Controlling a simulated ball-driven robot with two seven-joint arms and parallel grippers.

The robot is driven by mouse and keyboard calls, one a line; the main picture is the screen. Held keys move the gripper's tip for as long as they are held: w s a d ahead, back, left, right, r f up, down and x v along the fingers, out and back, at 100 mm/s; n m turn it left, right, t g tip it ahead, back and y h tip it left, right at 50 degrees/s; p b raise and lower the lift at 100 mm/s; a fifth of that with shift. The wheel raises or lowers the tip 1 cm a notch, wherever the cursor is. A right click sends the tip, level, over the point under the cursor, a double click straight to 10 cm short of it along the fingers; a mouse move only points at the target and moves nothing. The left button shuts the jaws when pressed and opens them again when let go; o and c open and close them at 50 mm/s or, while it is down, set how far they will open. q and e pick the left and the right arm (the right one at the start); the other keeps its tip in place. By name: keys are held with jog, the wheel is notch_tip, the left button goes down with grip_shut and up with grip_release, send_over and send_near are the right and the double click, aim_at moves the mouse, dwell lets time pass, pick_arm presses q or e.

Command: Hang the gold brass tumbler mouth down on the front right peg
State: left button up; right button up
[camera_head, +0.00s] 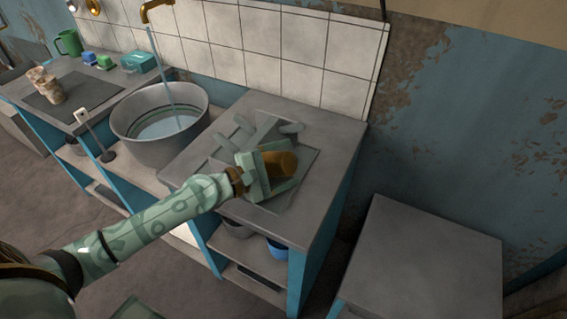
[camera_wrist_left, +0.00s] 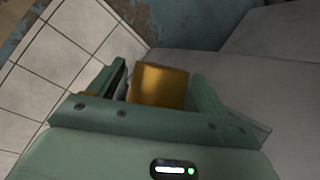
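The gold brass tumbler (camera_head: 281,165) is at my left gripper (camera_head: 268,172), over the right front part of the grey peg rack (camera_head: 307,157). Rounded grey pegs show behind the gripper, one at the back right (camera_head: 291,128) and one at the back left (camera_head: 244,123). The front right peg is hidden by the gripper and tumbler. My right gripper is not in view.
The rack lies on a grey counter (camera_head: 338,150). A large metal basin (camera_head: 150,146) under a running brass tap (camera_head: 154,8) stands to the left. Two patterned cups (camera_head: 50,92) stand on a dark mat, far left. A lower grey surface (camera_head: 430,245) to the right is bare.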

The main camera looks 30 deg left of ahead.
pick_arm(q)
jog(key=shift+f, duration=0.15)
jog(key=b+v, duration=0.1)
jog(key=v, duration=0.2)
jog(key=b+v, duration=0.1)
jog(key=v, duration=0.2)
jog(key=b+v, duration=0.1)
jog(key=v, duration=0.3)
jog(key=shift+w+f, duration=0.1)
jog(key=shift+f, duration=0.25)
jog(key=v, duration=0.6)
jog(key=shift+s+r, duration=0.2)
jog(key=shift+r, duration=0.25)
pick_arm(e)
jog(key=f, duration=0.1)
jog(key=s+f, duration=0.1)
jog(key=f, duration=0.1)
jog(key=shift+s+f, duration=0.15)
pick_arm(q)
jog(key=shift+a, duration=0.15)
